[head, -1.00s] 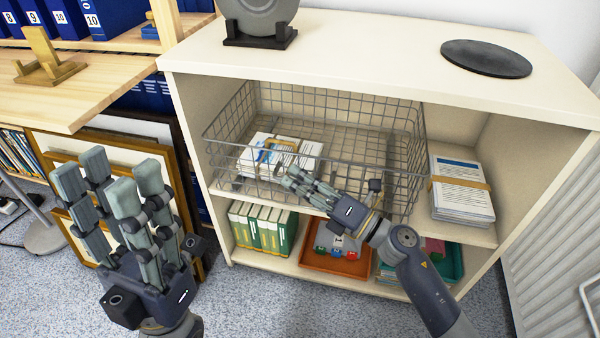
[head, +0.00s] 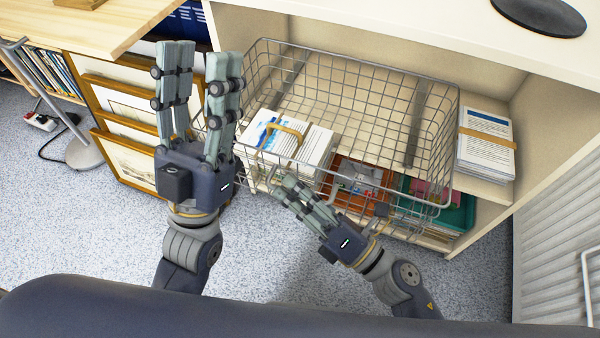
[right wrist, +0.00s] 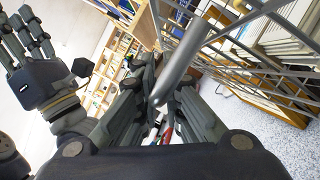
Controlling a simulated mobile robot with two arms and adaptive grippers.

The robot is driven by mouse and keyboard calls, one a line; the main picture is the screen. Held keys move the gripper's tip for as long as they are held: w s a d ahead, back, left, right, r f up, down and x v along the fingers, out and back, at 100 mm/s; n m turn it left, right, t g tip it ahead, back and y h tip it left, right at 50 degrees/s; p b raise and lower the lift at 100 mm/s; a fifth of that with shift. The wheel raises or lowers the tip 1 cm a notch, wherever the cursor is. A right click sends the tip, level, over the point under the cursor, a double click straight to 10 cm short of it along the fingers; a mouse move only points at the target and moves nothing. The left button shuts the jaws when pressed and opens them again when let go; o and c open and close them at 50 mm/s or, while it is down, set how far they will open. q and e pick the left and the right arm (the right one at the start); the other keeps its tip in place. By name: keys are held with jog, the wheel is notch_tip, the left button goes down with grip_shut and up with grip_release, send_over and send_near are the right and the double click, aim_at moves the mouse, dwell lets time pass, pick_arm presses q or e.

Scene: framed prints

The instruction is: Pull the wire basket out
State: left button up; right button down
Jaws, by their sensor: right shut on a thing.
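The grey wire basket (head: 440,150) sticks out over the front edge of the cream shelf unit. Stacks of white cards (head: 318,146) lie inside it at the left. In the right wrist view the grey rim bar (right wrist: 180,60) runs between the fingers of my right gripper (right wrist: 165,95). My left gripper (head: 197,95) is open and empty. It is raised beside the basket's left end, overlapping it in the head view; whether they touch I cannot tell.
A banded paper stack (head: 487,145) stays on the shelf right of the basket. An orange tray (head: 350,178) and a green tray (head: 460,213) show below. Framed prints (head: 120,125) lean at the left. A white radiator (head: 560,240) stands at the right. The carpet in front is clear.

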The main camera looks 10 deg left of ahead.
jog(key=shift+s, duration=0.25)
jog(key=c, duration=1.7)
grip_release()
jog(key=v, duration=1.2)
